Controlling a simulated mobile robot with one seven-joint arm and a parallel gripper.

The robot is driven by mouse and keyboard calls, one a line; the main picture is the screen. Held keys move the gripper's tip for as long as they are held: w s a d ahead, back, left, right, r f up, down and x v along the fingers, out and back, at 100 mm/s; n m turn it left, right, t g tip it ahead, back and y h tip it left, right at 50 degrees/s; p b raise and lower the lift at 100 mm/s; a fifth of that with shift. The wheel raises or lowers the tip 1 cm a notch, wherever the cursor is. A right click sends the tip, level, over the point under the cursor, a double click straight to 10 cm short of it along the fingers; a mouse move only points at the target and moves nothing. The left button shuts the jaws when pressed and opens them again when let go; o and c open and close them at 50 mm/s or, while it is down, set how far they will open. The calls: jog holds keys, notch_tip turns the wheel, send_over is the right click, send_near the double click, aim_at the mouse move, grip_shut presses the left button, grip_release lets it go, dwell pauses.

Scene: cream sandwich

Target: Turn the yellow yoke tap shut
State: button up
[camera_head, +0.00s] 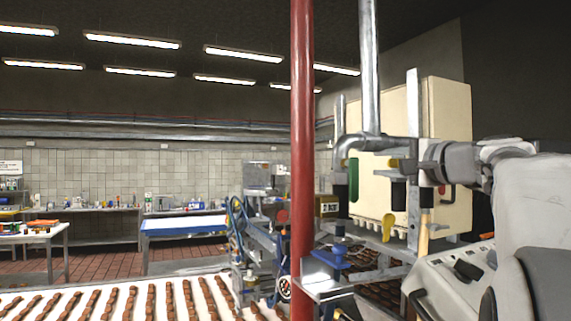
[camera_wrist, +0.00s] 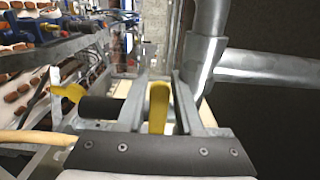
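A yellow upright piece, apparently part of the yellow yoke tap, stands between the two fingers of my gripper in the wrist view (camera_wrist: 159,104). In the head view a small yellow part (camera_head: 393,163) shows at the fingertips, below the grey pipe. My gripper (camera_wrist: 160,90) appears open, with the fingers on either side of the yellow piece and a narrow gap beside it; contact is hard to tell. A black cylinder (camera_wrist: 100,107) lies beside the left finger, with another yellow piece (camera_wrist: 70,92) beyond it. That yellow piece hangs lower in the head view (camera_head: 388,226).
A grey elbow pipe (camera_wrist: 205,55) runs close on the right of the fingers. A red column (camera_head: 302,150) stands left of the pipes. A cream cabinet (camera_head: 447,110) is behind my gripper. A wooden handle (camera_head: 424,235) hangs below. A conveyor with chocolate bars (camera_head: 60,302) is lower left.

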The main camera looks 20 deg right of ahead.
jog(key=s+d+b, duration=0.1)
jog(key=s+b, duration=0.2)
jog(key=s, duration=1.4)
jog(key=shift+s+d+b, duration=0.15)
jog(key=shift+b, duration=0.25)
